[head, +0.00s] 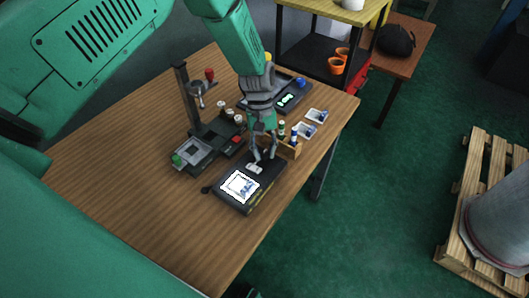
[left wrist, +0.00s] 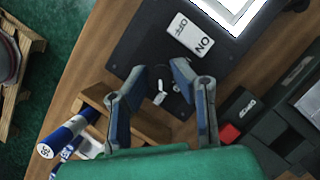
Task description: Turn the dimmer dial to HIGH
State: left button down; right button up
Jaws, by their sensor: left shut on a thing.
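The dimmer dial (left wrist: 156,76) is a dark round knob with a white pointer mark, on the black light box (left wrist: 135,52) in the left wrist view. My left gripper (left wrist: 160,72) has its two fingers on either side of the dial, shut on it. In the head view the left gripper (head: 262,156) reaches down to the far end of the light box (head: 262,188) and hides the dial. The box's white panel (head: 240,186) is lit. A white ON/OFF switch (left wrist: 190,37) lies beside the dial. I cannot read a HIGH mark. My right gripper is not in view.
A wooden rack (head: 290,150) with small bottles stands close beyond the gripper. An enlarger-like stand (head: 187,95) with a red knob is at the left. White trays (head: 304,130) lie at the right. The near part of the wooden table (head: 130,190) is clear.

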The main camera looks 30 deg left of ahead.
pick_arm(q)
jog(key=shift+w+m+y, duration=0.2)
jog(key=shift+m+y, duration=0.1)
jog(key=shift+m, duration=0.6)
jog(key=c, duration=1.4)
grip_release()
jog(key=shift+w+f, duration=0.1)
jog(key=shift+o, duration=0.2)
jog(key=v, duration=1.2)
jog(key=shift+w+g, duration=0.3)
jog(key=shift+f, duration=0.15)
